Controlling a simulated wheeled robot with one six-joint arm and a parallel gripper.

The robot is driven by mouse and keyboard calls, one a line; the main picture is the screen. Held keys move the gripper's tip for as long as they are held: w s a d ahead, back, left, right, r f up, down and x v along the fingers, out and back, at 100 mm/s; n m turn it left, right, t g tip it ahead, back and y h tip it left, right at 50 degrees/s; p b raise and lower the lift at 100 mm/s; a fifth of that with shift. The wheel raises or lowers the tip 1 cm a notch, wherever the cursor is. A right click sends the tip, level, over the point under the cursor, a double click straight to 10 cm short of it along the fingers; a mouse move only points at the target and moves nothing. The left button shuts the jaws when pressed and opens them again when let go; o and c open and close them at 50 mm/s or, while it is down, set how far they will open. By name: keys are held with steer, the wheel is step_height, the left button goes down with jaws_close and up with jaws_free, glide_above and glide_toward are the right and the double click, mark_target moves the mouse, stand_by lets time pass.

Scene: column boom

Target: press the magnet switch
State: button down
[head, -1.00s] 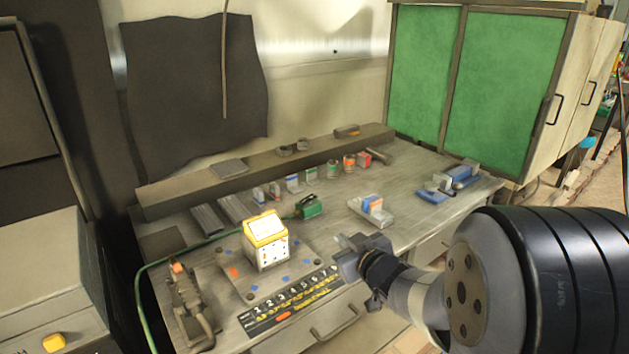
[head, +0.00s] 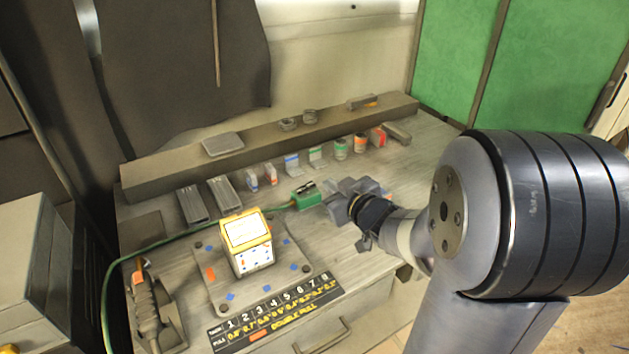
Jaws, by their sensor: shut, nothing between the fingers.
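My gripper (head: 338,204) is shut and empty over the right part of the workbench. In the picture its fingers are just right of a green block (head: 306,198) with a dark top and a green cable; I cannot tell whether they touch. A white box with a yellow frame and coloured dots (head: 248,243) stands on a flat plate (head: 211,293) left of my gripper. No part is clearly labelled as the magnet switch, so I cannot tell which it is. My gripper and wrist hide part of the bench behind them.
Small blocks and rolls, such as a green-banded roll (head: 341,148), line a raised ledge (head: 165,181) at the back. A numbered black strip (head: 272,313) lies at the front edge. A tool with an orange part (head: 144,305) is at front left. The green cable (head: 172,247) crosses the left side.

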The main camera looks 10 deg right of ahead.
steer(key=shift+w, duration=0.15)
glide_above(306, 188)
steer(key=s+d, duration=0.1)
steer(key=s, duration=0.1)
step_height(306, 188, down, 2)
steer(key=f, duration=0.1)
steer(key=shift+w+d+f, duration=0.1)
steer(key=shift+d+f, duration=0.1)
steer(key=shift+f, duration=0.3)
steer(key=shift+w+d+f, duration=0.1)
steer(key=shift+d+f, duration=0.05)
steer(key=shift+f, duration=0.35)
steer(key=shift+d+f, duration=0.15)
steer(key=shift+f, duration=0.55)
steer(key=shift+f, duration=0.1)
